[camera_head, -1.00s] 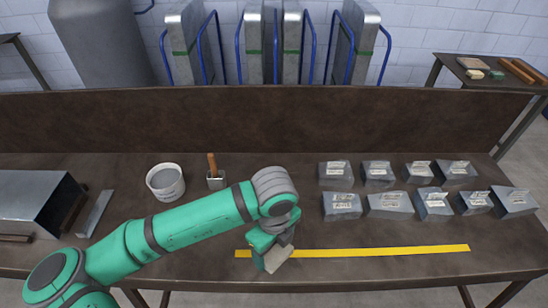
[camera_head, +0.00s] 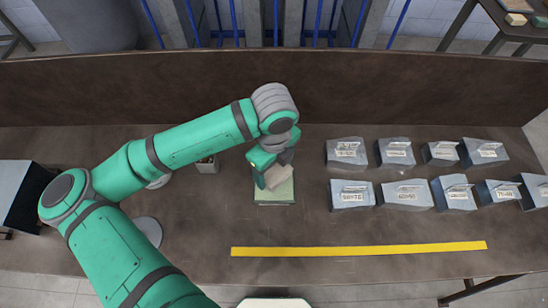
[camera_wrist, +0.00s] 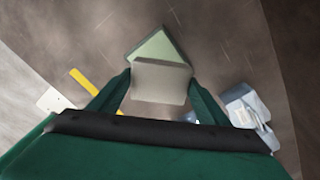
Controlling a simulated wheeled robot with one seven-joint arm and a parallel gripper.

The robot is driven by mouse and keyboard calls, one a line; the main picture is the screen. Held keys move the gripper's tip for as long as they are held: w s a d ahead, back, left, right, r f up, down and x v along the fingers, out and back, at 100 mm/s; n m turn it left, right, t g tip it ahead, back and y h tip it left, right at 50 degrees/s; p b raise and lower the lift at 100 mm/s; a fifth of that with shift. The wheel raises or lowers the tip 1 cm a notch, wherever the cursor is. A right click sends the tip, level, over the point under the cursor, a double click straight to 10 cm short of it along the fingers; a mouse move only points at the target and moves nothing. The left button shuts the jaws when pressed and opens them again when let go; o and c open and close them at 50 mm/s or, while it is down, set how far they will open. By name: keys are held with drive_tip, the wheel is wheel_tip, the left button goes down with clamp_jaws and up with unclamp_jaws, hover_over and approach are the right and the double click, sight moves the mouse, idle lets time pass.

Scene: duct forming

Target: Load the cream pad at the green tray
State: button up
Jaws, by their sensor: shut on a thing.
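My gripper (camera_head: 268,168) is shut on the cream pad (camera_head: 279,178), a pale flat-faced block. In the wrist view the pad (camera_wrist: 160,84) sits between the two green fingers (camera_wrist: 160,76). The green tray (camera_head: 274,199) lies on the bench in front of the back board. The pad overlaps the tray in the head view and hides much of it. In the wrist view a corner of the tray (camera_wrist: 155,44) shows beyond the pad. I cannot tell whether the pad touches it.
Several grey metal blocks with labels, one of them here (camera_head: 351,194), stand in two rows at right. A yellow strip (camera_head: 358,249) runs along the bench front. A tall board (camera_head: 400,92) closes the back. Bare bench lies between strip and tray.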

sight(274, 178)
drive_tip(key=shift+f, duration=2.85)
drive_tip(key=shift+f, duration=0.65)
drive_tip(key=shift+r, duration=0.6)
drive_tip(key=shift+s+r, duration=0.1)
drive_tip(key=shift+r, duration=2.9)
